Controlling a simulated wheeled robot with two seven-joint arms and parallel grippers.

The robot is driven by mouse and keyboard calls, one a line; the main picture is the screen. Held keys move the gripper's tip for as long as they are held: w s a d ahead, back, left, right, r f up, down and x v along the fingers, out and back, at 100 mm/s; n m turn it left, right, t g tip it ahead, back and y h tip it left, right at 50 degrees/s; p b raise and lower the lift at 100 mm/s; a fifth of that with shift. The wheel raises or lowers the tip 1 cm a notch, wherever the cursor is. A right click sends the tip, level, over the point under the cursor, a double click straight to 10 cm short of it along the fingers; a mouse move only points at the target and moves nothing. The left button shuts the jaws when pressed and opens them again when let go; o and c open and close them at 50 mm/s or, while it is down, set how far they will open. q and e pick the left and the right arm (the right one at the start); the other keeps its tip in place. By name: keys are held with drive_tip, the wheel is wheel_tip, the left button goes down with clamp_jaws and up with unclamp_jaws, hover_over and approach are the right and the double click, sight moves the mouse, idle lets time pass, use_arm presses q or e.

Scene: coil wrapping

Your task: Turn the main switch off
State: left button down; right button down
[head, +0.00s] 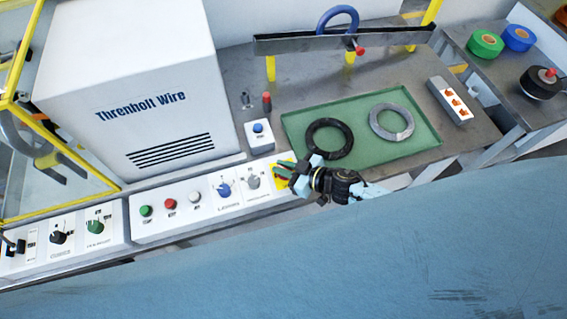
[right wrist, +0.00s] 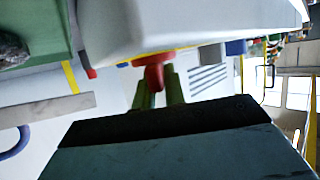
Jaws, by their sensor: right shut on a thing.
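The main switch (head: 279,184) is a yellow plate at the right end of the white control panel, mostly hidden behind my right gripper (head: 284,171) in the head view. In the right wrist view its red handle (right wrist: 153,70) shows at the tips of the green fingers of my right gripper (right wrist: 158,88). The fingers are shut on the red handle. The handle's exact angle is hard to tell. My left gripper is not in view.
The control panel (head: 180,228) carries several buttons and knobs left of the switch. A white box with a blue button (head: 258,128) stands just behind.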

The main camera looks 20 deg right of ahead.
drive_tip(key=shift+w+d+n+g+y, duration=0.1)
drive_tip(key=shift+n+g+y, duration=0.65)
drive_tip(key=shift+n, duration=0.25)
drive_tip(key=n+g+y+b, duration=0.1)
drive_tip(key=n+g, duration=0.1)
drive_tip(key=g, duration=0.1)
drive_tip(key=shift+f+n+y, duration=0.1)
drive_tip(key=shift+n+y, duration=0.15)
drive_tip(key=shift+n, duration=0.05)
drive_tip(key=n+g+b, duration=0.1)
drive_tip(key=g+b, duration=0.1)
drive_tip(key=n+g+y+b, duration=0.1)
drive_tip(key=n+g+b, duration=0.1)
drive_tip(key=shift+s+n, duration=0.2)
drive_tip(key=shift+n, duration=0.1)
drive_tip(key=shift+s+a+n+g+b, duration=0.1)
drive_tip(key=shift+a+n+g+b, duration=0.1)
drive_tip(key=shift+n+g+b, duration=0.5)
drive_tip(key=shift+g, duration=0.25)
drive_tip(key=c, duration=1.5)
unclamp_jaws()
drive_tip(key=shift+o, duration=0.2)
drive_tip(key=shift+d, duration=0.1)
